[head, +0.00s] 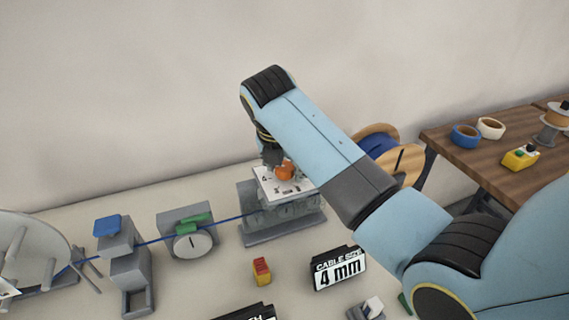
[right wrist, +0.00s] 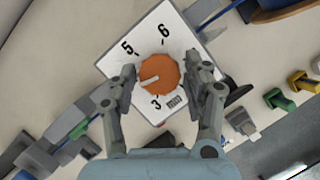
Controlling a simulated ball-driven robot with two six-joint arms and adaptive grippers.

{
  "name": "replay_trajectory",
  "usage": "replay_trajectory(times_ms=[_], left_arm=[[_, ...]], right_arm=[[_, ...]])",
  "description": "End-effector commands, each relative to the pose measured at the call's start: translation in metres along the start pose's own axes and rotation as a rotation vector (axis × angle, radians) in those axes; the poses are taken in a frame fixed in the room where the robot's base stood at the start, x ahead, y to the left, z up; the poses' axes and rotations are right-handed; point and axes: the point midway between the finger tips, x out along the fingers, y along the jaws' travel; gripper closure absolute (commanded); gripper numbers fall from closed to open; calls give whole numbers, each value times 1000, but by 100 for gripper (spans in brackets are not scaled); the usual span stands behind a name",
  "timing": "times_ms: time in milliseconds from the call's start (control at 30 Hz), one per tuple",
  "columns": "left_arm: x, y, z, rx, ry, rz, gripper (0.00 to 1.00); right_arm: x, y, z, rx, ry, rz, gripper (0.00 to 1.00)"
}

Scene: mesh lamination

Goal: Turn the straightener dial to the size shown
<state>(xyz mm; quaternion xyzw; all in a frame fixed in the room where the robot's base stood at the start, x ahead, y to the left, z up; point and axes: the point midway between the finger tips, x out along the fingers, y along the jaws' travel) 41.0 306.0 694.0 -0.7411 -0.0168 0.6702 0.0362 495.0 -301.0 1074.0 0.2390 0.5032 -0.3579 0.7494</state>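The straightener dial is an orange round knob (right wrist: 160,74) on a white plate (right wrist: 182,34) in the right wrist view. The plate shows 5, 6 and 3, and the knob's white mark points to the lower left, between 5 and 3. No 4 is visible; the left finger covers part of that side. My right gripper (right wrist: 160,72) is open, with one finger on each side of the knob and small gaps. In the head view the knob (head: 286,172) sits under my right wrist. A sign (head: 340,269) reads "CABLE SIZE 4 mm". My left gripper is not in view.
A blue cable (head: 152,241) runs through a grey stand (head: 130,282) and a unit with a round white face (head: 193,243) toward the straightener. A red and yellow block (head: 262,270) stands in front. A wooden table (head: 468,155) with tape rolls is at the right.

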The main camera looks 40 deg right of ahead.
Motion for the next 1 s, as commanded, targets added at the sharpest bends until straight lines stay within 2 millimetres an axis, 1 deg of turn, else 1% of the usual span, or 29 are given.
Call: replay_trajectory(times_ms=[33,67,300,367,433,567,800,900,1000], left_arm=[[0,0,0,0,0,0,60],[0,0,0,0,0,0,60],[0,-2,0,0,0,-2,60],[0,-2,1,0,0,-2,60],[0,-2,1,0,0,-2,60],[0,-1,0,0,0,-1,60],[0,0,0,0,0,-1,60],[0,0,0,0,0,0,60],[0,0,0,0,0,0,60]], right_arm=[[0,0,0,0,-1,1,41],[0,0,1,1,-1,1,39],[-1,0,1,1,-3,1,39],[-4,1,1,1,-3,2,39],[-10,1,1,1,-4,3,39],[-34,1,1,3,-4,6,39],[-88,2,1,3,-4,6,39],[-104,2,1,2,-2,4,39],[-115,1,1,1,-2,3,39]])
